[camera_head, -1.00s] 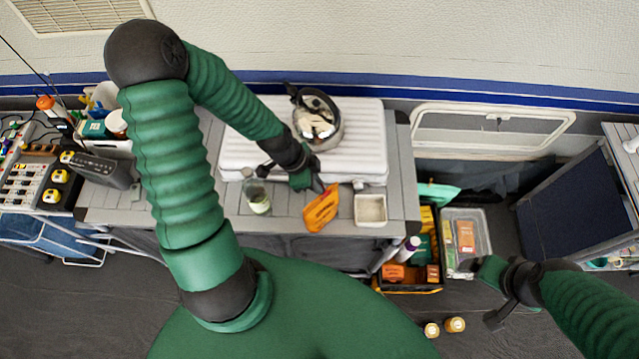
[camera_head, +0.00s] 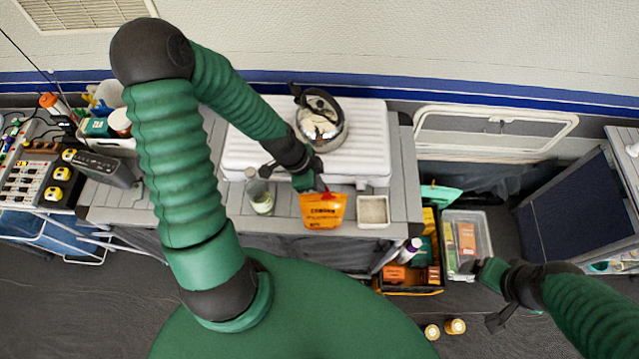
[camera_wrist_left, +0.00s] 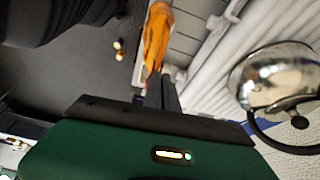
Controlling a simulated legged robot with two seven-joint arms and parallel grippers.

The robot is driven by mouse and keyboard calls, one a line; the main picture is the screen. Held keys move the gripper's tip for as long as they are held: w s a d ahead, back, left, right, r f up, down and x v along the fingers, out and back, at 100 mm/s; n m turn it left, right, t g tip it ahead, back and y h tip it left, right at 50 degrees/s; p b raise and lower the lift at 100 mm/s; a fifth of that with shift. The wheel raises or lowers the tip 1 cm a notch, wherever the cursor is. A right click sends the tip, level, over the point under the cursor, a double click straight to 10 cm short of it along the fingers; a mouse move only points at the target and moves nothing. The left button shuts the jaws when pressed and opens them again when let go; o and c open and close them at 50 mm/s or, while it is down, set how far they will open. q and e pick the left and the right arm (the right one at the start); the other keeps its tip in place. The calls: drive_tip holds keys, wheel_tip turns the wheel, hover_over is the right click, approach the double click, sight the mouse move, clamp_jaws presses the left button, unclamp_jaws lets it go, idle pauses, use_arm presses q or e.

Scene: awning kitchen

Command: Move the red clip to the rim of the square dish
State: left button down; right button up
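An orange bag (camera_head: 323,211) is upright at the counter's front edge. A small red patch at its top, which looks like the red clip (camera_head: 326,190), is mostly hidden by my left gripper (camera_head: 320,186). In the left wrist view the gripper's fingers (camera_wrist_left: 163,90) are close together, with the orange bag (camera_wrist_left: 157,38) extending from their tips. The gripper appears shut on the clip; the exact contact is hidden. The square dish (camera_head: 373,211), pale with a grey inside, stands just right of the bag. My right gripper (camera_head: 486,293) is open and empty, away from the counter.
A glass jar (camera_head: 261,198) stands left of the bag. Behind are a white ribbed case (camera_head: 365,135) and a shiny kettle (camera_head: 320,119). A crate (camera_head: 410,291) and a clear bin (camera_head: 484,235) with packets lie right of the counter. Little counter is free between bag and dish.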

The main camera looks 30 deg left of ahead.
use_arm(q)
drive_tip(key=shift+d+f, duration=0.15)
drive_tip(key=shift+d, duration=0.15)
drive_tip(key=shift+s, duration=0.1)
use_arm(e)
drive_tip(key=shift+d, duration=0.3)
drive_tip(key=shift+s, duration=0.1)
use_arm(q)
drive_tip(key=c, duration=2)
unclamp_jaws()
drive_tip(key=shift+a, duration=0.1)
drive_tip(key=o, duration=0.4)
drive_tip(key=shift+w+a+f, duration=0.1)
drive_tip(key=shift+w+a, duration=0.05)
drive_tip(key=shift+w, duration=0.05)
use_arm(e)
drive_tip(key=shift+w+a, duration=0.25)
drive_tip(key=shift+w, duration=0.05)
use_arm(q)
drive_tip(key=shift+s, duration=0.15)
use_arm(e)
drive_tip(key=shift+s+d, duration=0.15)
